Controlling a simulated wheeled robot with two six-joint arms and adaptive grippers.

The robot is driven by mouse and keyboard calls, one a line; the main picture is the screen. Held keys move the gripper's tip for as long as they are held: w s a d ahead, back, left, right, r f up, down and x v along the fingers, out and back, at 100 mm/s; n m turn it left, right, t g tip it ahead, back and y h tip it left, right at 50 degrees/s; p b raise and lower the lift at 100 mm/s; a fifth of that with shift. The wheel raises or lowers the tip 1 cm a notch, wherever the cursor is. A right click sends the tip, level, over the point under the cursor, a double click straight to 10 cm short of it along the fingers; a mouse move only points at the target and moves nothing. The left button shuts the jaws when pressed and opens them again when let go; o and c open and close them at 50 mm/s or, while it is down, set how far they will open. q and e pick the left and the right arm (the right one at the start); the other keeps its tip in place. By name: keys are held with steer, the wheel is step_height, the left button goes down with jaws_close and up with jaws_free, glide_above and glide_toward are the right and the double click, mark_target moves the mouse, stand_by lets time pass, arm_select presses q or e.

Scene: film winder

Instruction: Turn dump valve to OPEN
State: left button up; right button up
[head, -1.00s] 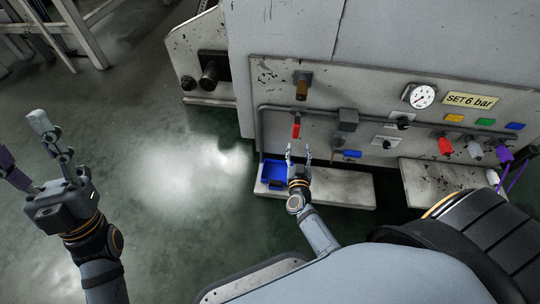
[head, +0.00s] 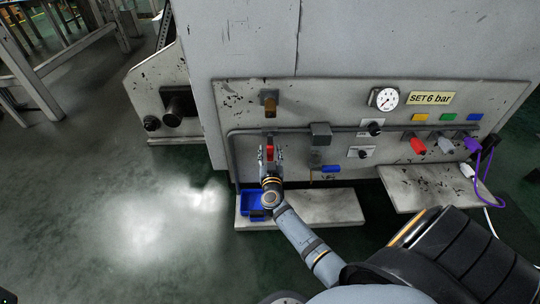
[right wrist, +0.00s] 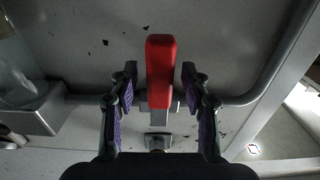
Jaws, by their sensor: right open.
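A red valve handle (head: 270,153) hangs from the grey pipe at the left of the machine's panel (head: 236,98). No label naming this valve is readable. My right gripper (head: 270,154) is open, with one finger on each side of the handle. In the right wrist view the red handle (right wrist: 161,72) stands between the two open fingers (right wrist: 160,88), with a gap on both sides. A grey stem (right wrist: 157,118) joins the handle to the fitting on the pipe. My left gripper is out of the head view.
A blue bin (head: 252,203) sits on a ledge (head: 325,208) below. A blue-handled valve (head: 331,169) is to the right, under a grey box (head: 321,134). Further right are a gauge (head: 384,98), a "SET 6 bar" sign (head: 431,98) and coloured connectors (head: 418,146). The left floor is clear.

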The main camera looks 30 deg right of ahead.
steer(key=shift+w+d, duration=0.1)
steer(key=shift+w, duration=0.1)
steer(key=shift+c, duration=0.3)
jaws_close()
